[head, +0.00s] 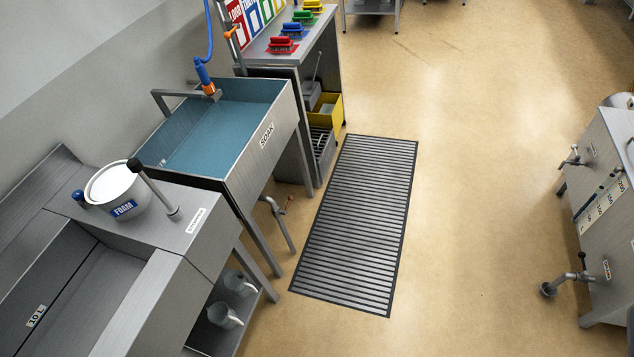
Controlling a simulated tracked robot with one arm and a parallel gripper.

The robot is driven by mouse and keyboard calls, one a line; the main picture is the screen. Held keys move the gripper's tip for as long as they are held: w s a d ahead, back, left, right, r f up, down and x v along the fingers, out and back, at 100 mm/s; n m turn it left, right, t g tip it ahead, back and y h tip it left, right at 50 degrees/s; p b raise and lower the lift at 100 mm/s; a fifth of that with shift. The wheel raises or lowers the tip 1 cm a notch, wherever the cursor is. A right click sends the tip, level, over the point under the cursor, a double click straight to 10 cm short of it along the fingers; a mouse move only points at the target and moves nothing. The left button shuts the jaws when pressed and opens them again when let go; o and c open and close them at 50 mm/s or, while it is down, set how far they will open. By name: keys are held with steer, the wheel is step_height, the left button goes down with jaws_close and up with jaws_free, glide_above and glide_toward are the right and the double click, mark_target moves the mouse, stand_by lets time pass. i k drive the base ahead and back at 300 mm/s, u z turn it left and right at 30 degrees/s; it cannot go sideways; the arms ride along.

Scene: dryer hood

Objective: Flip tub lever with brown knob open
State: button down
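The blue-lined tub (285,118) marked SOAK stands at centre left. Below its front is a drain pipe (278,222) with a small lever ending in a reddish-brown knob (289,199), tilted up to the right. Another lever (158,192) stands on the counter by the FOAM bowl, leaning left, with a very dark knob (134,165); I cannot tell whether it is black or brown. My gripper is not in view.
A slatted floor grate (355,225) lies right of the tub. A grey cabinet (606,200) with taps (572,157) stands at the right edge. The white FOAM bowl (112,185) sits on the counter. Open tan floor (480,190) lies between.

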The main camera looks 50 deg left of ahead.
mark_target(291, 198)
steer(key=u, duration=0.25)
steer(key=i, duration=1.25)
steer(key=u, duration=1.05)
steer(key=i, duration=0.7)
steer(key=u, duration=0.45)
steer(key=k, duration=0.9)
steer(key=u, duration=0.2)
steer(key=i, duration=0.9)
steer(key=z, duration=0.15)
